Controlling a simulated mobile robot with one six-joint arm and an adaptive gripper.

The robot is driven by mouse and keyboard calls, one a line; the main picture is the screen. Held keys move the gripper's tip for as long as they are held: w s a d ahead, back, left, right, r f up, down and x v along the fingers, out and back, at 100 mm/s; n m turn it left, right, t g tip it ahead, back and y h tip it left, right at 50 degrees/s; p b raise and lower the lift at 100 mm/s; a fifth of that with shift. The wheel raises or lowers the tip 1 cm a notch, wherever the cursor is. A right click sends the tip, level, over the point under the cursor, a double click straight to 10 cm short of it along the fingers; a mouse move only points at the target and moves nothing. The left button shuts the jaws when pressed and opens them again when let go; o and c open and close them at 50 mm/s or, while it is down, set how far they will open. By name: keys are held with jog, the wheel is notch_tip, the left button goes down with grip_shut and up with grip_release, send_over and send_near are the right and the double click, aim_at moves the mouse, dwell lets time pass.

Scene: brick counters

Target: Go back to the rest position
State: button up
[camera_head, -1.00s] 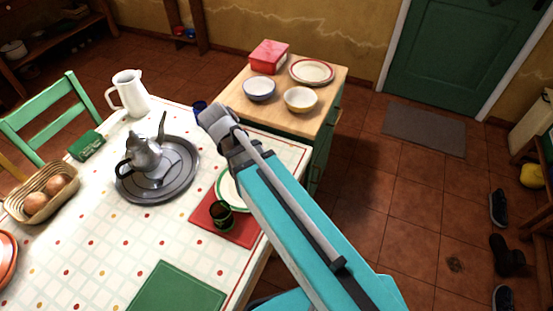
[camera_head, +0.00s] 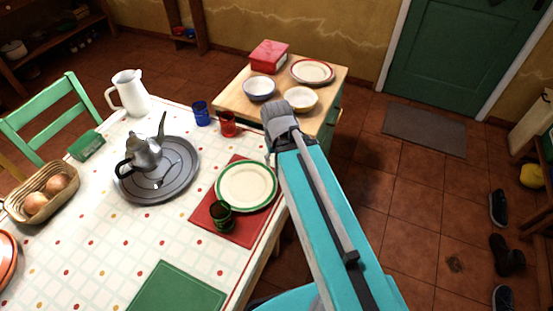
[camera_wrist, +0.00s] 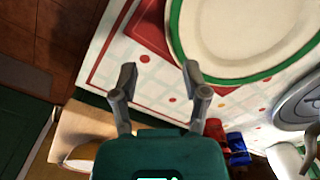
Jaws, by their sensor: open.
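My gripper (camera_wrist: 160,73) is open in the wrist view, with nothing between its fingers. It hangs over the table's edge strip, beside a white plate with a green rim (camera_wrist: 245,35). In the head view my arm reaches up from the bottom right, and its wrist hides most of the gripper. The plate (camera_head: 246,186) lies on a red mat (camera_head: 232,230), with a dark green cup (camera_head: 222,216) at its lower left. A red cup (camera_head: 228,124) and a blue cup (camera_head: 202,113) stand upright near the table's far corner.
A metal teapot (camera_head: 145,153) stands on a grey tray (camera_head: 180,190), with a white jug (camera_head: 130,92) behind. A wooden-topped cabinet (camera_head: 232,98) holds bowls, a plate and a red box (camera_head: 269,56). Open tiled floor lies right of my arm; shoes lie farther right.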

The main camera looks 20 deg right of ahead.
notch_tip(320, 180, up, 7)
jog(key=p, duration=0.7)
jog(key=shift+r, duration=0.15)
dwell(0.9)
